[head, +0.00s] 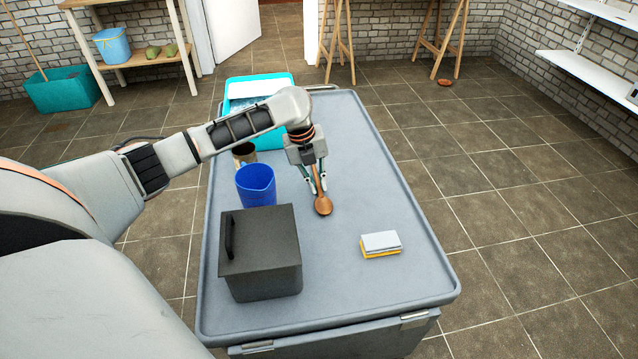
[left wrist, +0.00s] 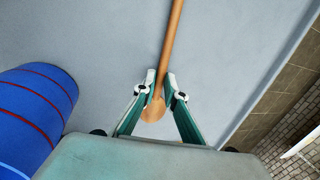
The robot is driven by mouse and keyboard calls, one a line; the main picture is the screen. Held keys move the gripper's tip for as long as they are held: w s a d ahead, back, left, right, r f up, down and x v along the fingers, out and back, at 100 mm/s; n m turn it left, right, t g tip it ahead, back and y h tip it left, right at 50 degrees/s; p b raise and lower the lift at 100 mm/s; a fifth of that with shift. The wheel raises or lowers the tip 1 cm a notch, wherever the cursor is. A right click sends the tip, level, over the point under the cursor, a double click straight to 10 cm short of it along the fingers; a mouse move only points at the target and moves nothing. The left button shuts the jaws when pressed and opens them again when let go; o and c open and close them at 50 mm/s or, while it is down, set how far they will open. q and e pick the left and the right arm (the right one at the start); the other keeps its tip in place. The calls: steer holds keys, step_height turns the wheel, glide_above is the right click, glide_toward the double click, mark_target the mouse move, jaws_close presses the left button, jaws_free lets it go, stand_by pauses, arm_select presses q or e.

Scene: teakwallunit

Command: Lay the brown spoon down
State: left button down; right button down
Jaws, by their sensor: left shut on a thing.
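The brown spoon (head: 323,206) is between the fingers of my left gripper (head: 318,190), which is shut on it. In the head view its round bowl shows just below the fingertips, and part of its handle shows between the fingers. In the left wrist view the spoon (left wrist: 173,35) runs away from the left gripper (left wrist: 161,78), with the bowl close to the fingers. The spoon is over the grey cart top (head: 345,290). I cannot tell whether it touches the surface. My right gripper is not in view.
A blue cup (head: 256,185) stands left of the spoon, with a brown mug (head: 244,153) behind it. A dark lidded box (head: 262,255) is at front left, a grey-and-yellow sponge (head: 381,244) at front right. A turquoise bin (head: 259,88) is at the back.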

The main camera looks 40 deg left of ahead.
arm_select(q)
steer(key=c, duration=2.1)
jaws_free()
steer(key=shift+f, duration=0.15)
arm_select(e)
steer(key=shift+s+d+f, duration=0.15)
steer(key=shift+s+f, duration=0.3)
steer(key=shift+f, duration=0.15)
